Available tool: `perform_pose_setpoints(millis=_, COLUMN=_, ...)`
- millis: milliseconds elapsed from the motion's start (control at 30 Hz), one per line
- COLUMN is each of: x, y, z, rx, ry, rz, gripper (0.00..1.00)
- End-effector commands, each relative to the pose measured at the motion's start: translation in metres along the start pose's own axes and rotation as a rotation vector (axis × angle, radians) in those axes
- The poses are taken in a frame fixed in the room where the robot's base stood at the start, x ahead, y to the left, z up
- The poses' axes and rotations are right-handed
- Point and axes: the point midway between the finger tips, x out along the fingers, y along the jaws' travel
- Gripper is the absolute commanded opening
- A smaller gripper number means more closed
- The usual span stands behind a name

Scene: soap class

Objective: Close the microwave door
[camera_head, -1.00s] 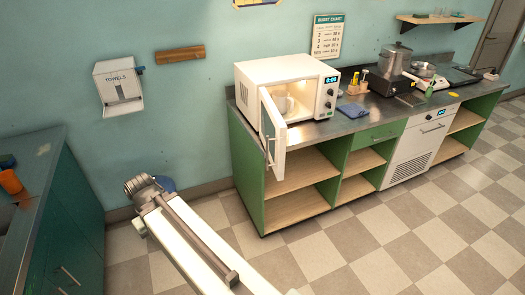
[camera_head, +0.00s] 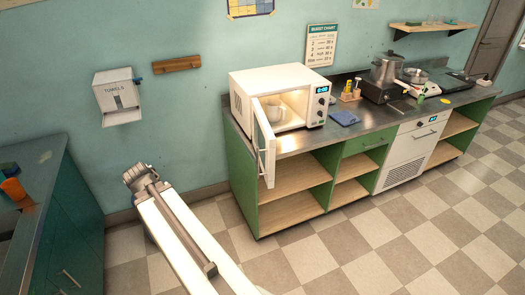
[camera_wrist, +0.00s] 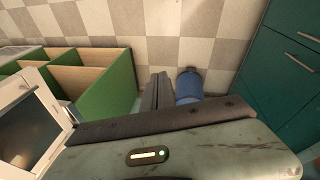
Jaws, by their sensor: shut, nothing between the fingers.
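The white microwave (camera_head: 300,84) stands on the left end of the metal counter. Its door (camera_head: 264,143) is open, hinged at the left and pointing out past the counter's front edge. A pale mug (camera_head: 276,113) is inside. In the wrist view, a white-framed dark panel, likely the door (camera_wrist: 30,125), shows at the lower left. My gripper (camera_head: 138,174) is left of the door in the head view, with a clear gap between them. In the wrist view my gripper (camera_wrist: 160,78) is shut and empty.
Green open shelves (camera_head: 290,180) stand below the counter. A teal cabinet (camera_head: 60,225) is at the left. A blue cylinder (camera_wrist: 188,87) is beside my fingers in the wrist view. The checkered floor (camera_head: 400,240) in front is clear.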

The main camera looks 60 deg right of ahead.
Motion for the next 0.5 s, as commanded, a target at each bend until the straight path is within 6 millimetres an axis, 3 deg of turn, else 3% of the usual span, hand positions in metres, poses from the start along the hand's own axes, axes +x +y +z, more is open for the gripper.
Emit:
perform_pose_setpoints(millis=33, x=-0.024, y=0.070, z=-0.013, rx=0.098, ry=0.018, rz=0.063, gripper=0.00)
perform_pose_setpoints(millis=100, x=-0.033, y=0.153, z=-0.018, rx=0.216, ry=0.048, rz=0.154, gripper=0.00)
perform_pose_setpoints(millis=200, x=-0.046, y=0.252, z=-0.011, rx=0.347, ry=0.078, rz=0.267, gripper=0.00)
perform_pose_setpoints(millis=300, x=-0.056, y=0.318, z=0.003, rx=0.430, ry=0.093, rz=0.347, gripper=0.00)
perform_pose_setpoints(millis=333, x=-0.058, y=0.331, z=0.006, rx=0.445, ry=0.097, rz=0.364, gripper=0.00)
perform_pose_setpoints(millis=400, x=-0.060, y=0.351, z=0.012, rx=0.469, ry=0.101, rz=0.391, gripper=0.00)
perform_pose_setpoints(millis=500, x=-0.059, y=0.360, z=0.016, rx=0.480, ry=0.104, rz=0.403, gripper=0.00)
